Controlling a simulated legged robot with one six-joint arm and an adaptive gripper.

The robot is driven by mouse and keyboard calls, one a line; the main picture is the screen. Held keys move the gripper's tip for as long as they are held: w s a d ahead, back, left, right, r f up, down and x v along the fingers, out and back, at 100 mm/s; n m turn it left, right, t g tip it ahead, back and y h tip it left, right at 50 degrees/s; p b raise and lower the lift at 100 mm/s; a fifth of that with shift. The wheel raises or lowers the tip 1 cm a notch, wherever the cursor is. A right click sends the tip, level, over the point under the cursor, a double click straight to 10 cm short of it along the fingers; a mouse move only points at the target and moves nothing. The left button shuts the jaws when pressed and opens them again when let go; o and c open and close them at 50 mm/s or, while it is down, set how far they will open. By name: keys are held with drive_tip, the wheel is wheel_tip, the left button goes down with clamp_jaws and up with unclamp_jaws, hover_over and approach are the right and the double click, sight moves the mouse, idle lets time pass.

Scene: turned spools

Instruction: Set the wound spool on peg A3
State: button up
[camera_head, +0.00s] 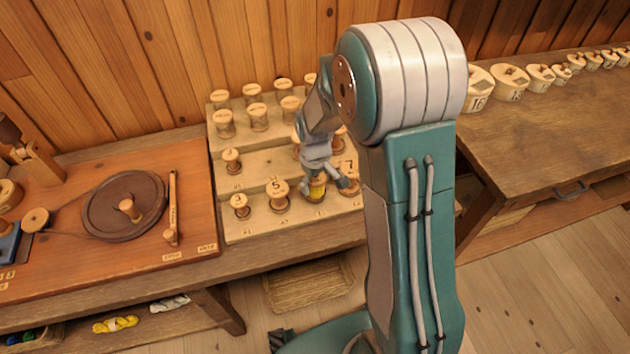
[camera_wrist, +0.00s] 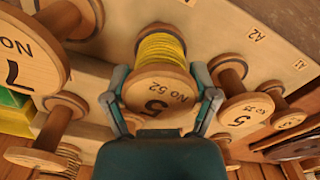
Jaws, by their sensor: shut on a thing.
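My gripper (camera_wrist: 162,92) is shut on this end, one finger on each side. In the head view the yellow spool (camera_head: 317,189) stands upright in my gripper (camera_head: 330,184), in the front row between the spools marked 5 and 7. Labels A2 (camera_wrist: 255,35) and A1 (camera_wrist: 299,65) show to its right in the wrist view.
Spool 5 (camera_head: 277,194) and spool 7 (camera_head: 349,181) stand close on either side on the stepped rack (camera_head: 245,233). More spools fill the steps behind. A winding board (camera_head: 70,265) lies left; a bench (camera_head: 540,130) with numbered spools is right.

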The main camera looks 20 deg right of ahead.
drive_tip(key=shift+f, duration=0.55)
drive_tip(key=o, duration=0.9)
drive_tip(key=shift+c, duration=0.2)
drive_tip(key=shift+r, duration=0.1)
drive_tip(key=shift+r, duration=5.45)
